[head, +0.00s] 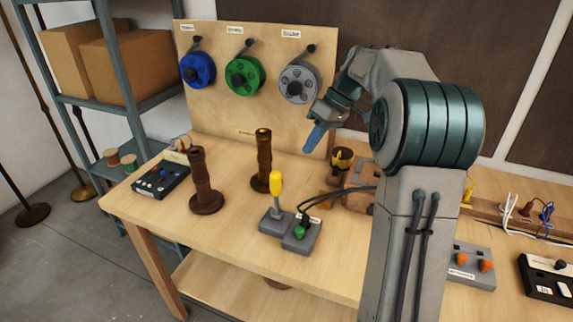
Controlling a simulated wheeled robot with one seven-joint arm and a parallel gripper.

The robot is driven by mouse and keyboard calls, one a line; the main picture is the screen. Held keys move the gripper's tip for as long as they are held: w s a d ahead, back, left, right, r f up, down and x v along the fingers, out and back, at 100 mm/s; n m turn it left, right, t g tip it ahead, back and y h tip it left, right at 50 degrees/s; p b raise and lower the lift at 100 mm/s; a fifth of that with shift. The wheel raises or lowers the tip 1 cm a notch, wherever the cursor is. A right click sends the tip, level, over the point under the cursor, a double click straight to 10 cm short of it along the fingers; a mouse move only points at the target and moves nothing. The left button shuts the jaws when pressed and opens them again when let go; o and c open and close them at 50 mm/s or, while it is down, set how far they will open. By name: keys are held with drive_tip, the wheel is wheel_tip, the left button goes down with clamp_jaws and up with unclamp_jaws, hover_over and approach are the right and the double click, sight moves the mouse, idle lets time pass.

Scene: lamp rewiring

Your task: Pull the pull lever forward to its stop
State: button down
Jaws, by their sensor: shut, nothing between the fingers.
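A lever with a yellow grip (276,183), which looks like the pull lever, stands about upright on a grey base (271,225) near the front middle of the workbench. Its grey rod shows below the grip. My gripper (314,138) hangs above the back part of the bench, up and to the right of the lever in the picture. Its blue fingers are shut and hold nothing. They point down and left and are apart from the lever.
A grey box with a green knob (300,231) adjoins the lever base, with dark cables behind. Two dark posts, one brown (205,182) and one bronze (262,160), stand left and behind. A board (212,108) with spools rises at the back.

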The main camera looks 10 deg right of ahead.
drive_tip(key=shift+n+y, duration=0.8)
drive_tip(key=w+d, duration=0.1)
drive_tip(key=d, duration=0.1)
drive_tip(key=w+d, duration=0.1)
drive_tip(key=w, duration=0.1)
drive_tip(key=shift+w+d+r, duration=0.1)
drive_tip(key=shift+w+d, duration=0.1)
drive_tip(key=shift+d, duration=0.2)
drive_tip(key=s+a+f+p, duration=0.2)
drive_tip(key=a+f, duration=0.6)
drive_tip(key=a, duration=0.1)
drive_tip(key=shift+s, duration=0.35)
drive_tip(key=shift+b, duration=0.4)
